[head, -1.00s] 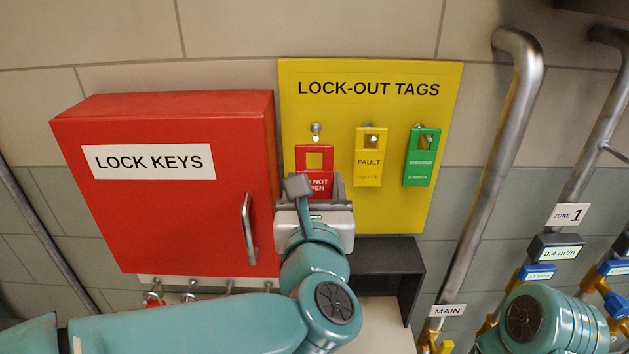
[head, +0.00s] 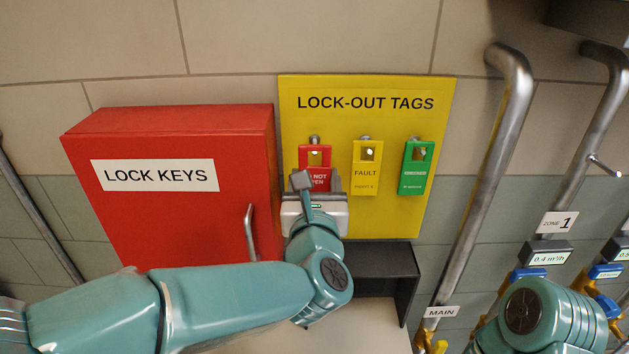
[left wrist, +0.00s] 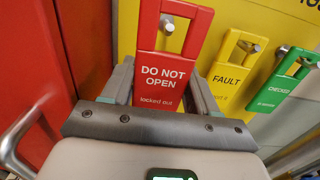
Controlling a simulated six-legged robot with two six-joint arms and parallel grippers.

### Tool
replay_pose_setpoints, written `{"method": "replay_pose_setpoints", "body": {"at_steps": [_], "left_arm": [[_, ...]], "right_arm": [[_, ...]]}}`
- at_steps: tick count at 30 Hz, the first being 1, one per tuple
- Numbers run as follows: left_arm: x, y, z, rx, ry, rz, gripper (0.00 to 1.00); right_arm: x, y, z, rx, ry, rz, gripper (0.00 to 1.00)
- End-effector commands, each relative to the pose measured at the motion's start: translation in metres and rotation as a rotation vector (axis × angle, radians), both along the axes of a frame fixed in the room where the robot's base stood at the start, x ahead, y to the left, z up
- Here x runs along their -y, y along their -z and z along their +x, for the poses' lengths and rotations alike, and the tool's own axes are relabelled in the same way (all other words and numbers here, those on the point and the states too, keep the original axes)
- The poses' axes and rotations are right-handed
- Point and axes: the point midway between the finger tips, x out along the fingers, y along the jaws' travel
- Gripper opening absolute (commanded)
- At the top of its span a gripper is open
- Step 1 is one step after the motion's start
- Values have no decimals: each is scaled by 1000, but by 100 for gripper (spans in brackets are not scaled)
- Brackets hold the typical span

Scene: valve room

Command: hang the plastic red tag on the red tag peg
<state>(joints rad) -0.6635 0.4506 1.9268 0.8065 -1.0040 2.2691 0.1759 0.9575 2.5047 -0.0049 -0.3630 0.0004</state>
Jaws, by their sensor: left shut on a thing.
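The plastic red tag (head: 317,174) reads DO NOT OPEN and has a square window at its top. My left gripper (head: 318,188) is shut on its lower part and holds it upright at the yellow board. The red tag peg (head: 315,139) is at the height of the tag's top. In the left wrist view the red tag (left wrist: 165,72) stands between the fingers, and the peg's end (left wrist: 167,25) shows inside its window. I cannot tell for sure whether the peg passes through the window. My right gripper is out of view.
A yellow FAULT tag (head: 365,178) and a green tag (head: 415,178) hang on pegs to the right. The red LOCK KEYS box (head: 180,225) stands out from the wall at left, its handle (head: 250,232) near my left arm. A dark shelf (head: 385,262) lies below the board.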

Motion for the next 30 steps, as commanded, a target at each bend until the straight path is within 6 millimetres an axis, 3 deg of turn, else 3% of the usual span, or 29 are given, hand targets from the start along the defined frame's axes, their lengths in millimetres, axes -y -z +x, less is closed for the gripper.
{"method": "replay_pose_setpoints", "body": {"at_steps": [11,21,30], "left_arm": [[-1,0,25,-2,-1,1,25],[0,12,37,1,0,0,25],[0,11,39,0,0,0,25]], "right_arm": [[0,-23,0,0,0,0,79],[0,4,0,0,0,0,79],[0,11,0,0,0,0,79]]}}
